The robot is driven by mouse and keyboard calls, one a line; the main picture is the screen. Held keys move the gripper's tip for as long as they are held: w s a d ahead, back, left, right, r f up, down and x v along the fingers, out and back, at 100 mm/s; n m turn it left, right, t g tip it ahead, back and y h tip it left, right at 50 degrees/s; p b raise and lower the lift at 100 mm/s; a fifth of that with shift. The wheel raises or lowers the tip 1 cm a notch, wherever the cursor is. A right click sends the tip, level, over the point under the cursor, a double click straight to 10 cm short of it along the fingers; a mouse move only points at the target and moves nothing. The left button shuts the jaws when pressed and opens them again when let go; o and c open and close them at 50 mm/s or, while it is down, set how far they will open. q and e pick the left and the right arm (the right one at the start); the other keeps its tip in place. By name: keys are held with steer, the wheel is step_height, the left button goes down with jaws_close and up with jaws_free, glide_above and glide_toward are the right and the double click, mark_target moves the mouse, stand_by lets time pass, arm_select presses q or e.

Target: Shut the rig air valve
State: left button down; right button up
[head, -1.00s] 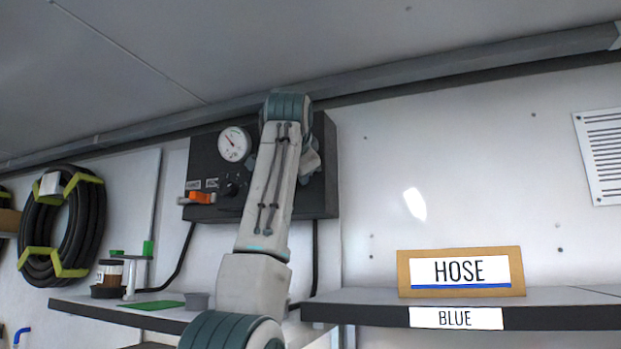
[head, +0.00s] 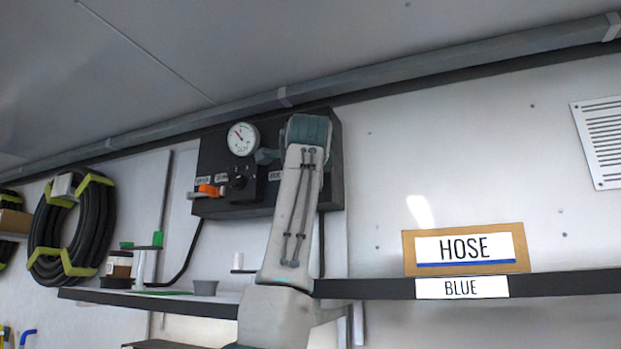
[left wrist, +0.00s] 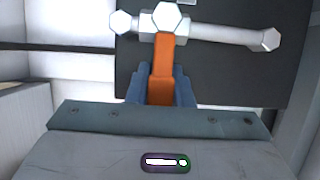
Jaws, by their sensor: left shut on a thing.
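In the left wrist view my left gripper (left wrist: 161,80) is shut on an orange lever (left wrist: 164,58), one blue finger on each side. The lever joins a pale metal valve and pipe (left wrist: 218,33) with a hex nut. In the head view my arm rises in front of the black panel (head: 225,150); the gripper and the held lever are hidden behind it. Another orange handle (head: 208,190) shows at the panel's lower left, with no gripper on it. My right gripper is not in view.
A coiled black hose (head: 99,220) hangs on the left wall. The wall right of the panel is mostly clear.

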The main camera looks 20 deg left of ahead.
arm_select(q)
steer(key=shift+f, duration=0.15)
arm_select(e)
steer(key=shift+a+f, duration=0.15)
arm_select(q)
steer(key=c, duration=1.3)
jaws_free()
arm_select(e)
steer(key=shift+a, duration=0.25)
arm_select(q)
steer(key=b+v, duration=0.5)
steer(key=v, duration=0.5)
steer(key=shift+s+d, duration=0.15)
steer(key=shift+s, duration=0.25)
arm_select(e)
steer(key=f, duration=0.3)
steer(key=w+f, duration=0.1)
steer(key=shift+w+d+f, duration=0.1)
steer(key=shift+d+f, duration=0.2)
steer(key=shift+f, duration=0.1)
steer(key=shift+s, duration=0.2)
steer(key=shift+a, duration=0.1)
